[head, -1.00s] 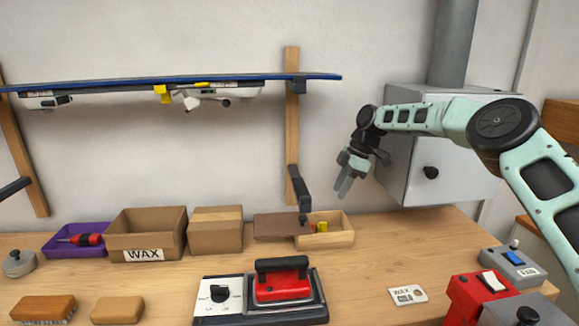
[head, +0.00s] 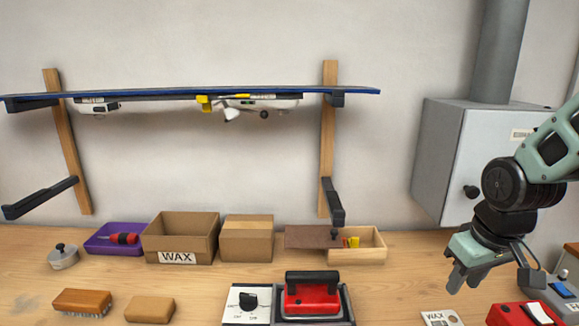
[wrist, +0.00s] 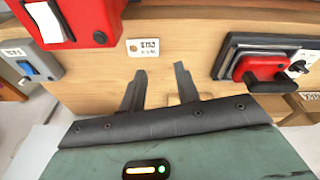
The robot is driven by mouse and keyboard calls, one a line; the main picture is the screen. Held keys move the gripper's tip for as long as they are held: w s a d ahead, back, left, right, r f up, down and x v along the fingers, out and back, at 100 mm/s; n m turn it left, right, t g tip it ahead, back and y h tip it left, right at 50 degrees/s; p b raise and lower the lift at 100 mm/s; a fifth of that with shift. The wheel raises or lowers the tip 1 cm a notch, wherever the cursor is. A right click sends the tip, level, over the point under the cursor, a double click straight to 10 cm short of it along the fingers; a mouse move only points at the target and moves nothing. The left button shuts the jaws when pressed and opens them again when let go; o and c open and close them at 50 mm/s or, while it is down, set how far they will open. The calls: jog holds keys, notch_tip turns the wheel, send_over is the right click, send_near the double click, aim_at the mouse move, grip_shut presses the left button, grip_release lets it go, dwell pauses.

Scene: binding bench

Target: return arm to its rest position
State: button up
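My gripper (head: 462,284) hangs at the right of the head view, fingers pointing down, in front of the grey cabinet. In the wrist view my gripper (wrist: 159,72) shows two dark fingers standing apart with nothing between them. It is open and empty. Bench top shows behind the fingers, and they appear clear of it. My arm comes in from the right edge of the head view.
A grey cabinet (head: 440,165) is on the wall behind my gripper. A blue board (head: 200,92) rests on wall brackets at left.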

jog(key=s+d+m, duration=0.1)
jog(key=s+m, duration=0.1)
jog(key=s, duration=0.3)
jog(key=s+a+n+g, duration=0.1)
jog(key=s+a+n, duration=0.2)
jog(key=s+a, duration=0.3)
jog(key=s+a+r+n+g, duration=0.1)
jog(key=s+a+n, duration=0.3)
jog(key=s+a, duration=0.3)
jog(key=a, duration=0.4)
jog(key=shift+s+a+r+y, duration=0.2)
jog(key=shift+a+r+y, duration=0.1)
jog(key=shift+a, duration=0.1)
